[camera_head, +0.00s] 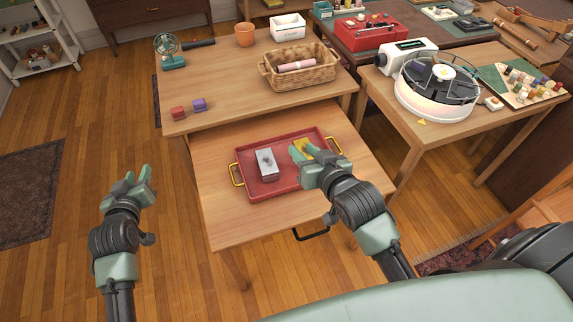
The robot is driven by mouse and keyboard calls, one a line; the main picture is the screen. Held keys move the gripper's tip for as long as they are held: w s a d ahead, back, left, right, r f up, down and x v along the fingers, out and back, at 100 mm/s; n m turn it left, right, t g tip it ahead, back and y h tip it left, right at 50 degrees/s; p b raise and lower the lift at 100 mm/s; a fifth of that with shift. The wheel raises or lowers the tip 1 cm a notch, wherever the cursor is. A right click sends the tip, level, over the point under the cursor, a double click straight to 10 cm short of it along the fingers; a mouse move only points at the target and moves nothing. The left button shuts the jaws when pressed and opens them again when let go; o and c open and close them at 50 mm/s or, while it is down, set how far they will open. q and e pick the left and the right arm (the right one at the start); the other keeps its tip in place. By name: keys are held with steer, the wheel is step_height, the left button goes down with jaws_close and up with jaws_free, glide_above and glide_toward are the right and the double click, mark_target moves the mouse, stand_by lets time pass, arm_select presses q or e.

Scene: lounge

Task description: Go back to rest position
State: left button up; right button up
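My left gripper (139,174) is raised over the wooden floor, left of the low table. Its fingers are apart and nothing shows between them. My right gripper (315,149) is over the right part of a red tray (249,190) with yellow handles. Its fingers are apart. A yellow thing (306,147) in the tray shows just beyond the fingers, partly hidden by them. I cannot tell whether they touch it. A grey-white box (266,164) sits in the tray, left of my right gripper.
The low table (225,227) has bare room around the tray. Behind it, a table (217,77) holds a basket (300,76), red cube (178,113), purple cube (199,105) and small fan (169,50). A round white machine (437,92) stands on the right table.

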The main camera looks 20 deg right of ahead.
steer(key=shift+s+r, duration=0.1)
steer(key=shift+s, duration=0.15)
stand_by(0.3)
